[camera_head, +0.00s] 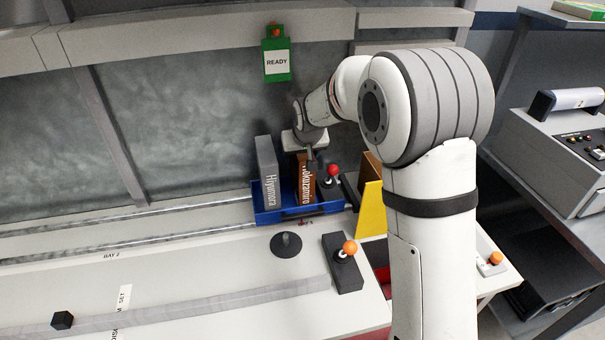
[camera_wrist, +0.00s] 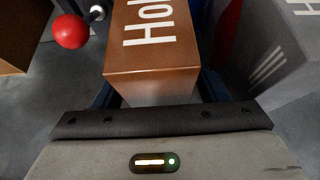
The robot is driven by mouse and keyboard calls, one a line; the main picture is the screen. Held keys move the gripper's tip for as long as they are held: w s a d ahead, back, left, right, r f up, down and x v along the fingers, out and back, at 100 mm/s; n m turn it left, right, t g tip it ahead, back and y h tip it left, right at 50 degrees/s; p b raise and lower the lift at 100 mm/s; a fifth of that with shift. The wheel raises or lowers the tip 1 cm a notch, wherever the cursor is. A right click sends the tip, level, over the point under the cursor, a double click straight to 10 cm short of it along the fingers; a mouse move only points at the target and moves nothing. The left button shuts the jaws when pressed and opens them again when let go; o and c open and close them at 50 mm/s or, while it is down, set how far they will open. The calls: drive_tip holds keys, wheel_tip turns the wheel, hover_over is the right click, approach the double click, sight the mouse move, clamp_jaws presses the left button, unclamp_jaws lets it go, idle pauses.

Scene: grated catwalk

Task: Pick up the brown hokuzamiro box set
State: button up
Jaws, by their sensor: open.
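The brown hokuzamiro box set (camera_head: 305,185) stands upright in a blue tray (camera_head: 297,212), its white lettering partly visible. My gripper (camera_head: 311,160) is at the top of this box, open; in the head view one dark finger shows in front of the box's upper part. In the wrist view the brown box (camera_wrist: 152,62) with white letters "Hok" fills the upper middle, just beyond the dark edge of my gripper (camera_wrist: 160,120). Whether the fingers touch the box cannot be told. The grey "Hiyumora" box (camera_head: 268,175) stands to its left in the tray.
A red-knobbed joystick (camera_head: 333,172) stands close at the right of the box, and its red ball (camera_wrist: 71,31) shows in the wrist view. An orange-knobbed joystick (camera_head: 346,262) and a black disc (camera_head: 286,244) sit in front. A yellow panel (camera_head: 371,210) stands right.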

drive_tip(key=shift+c, duration=0.5)
clamp_jaws()
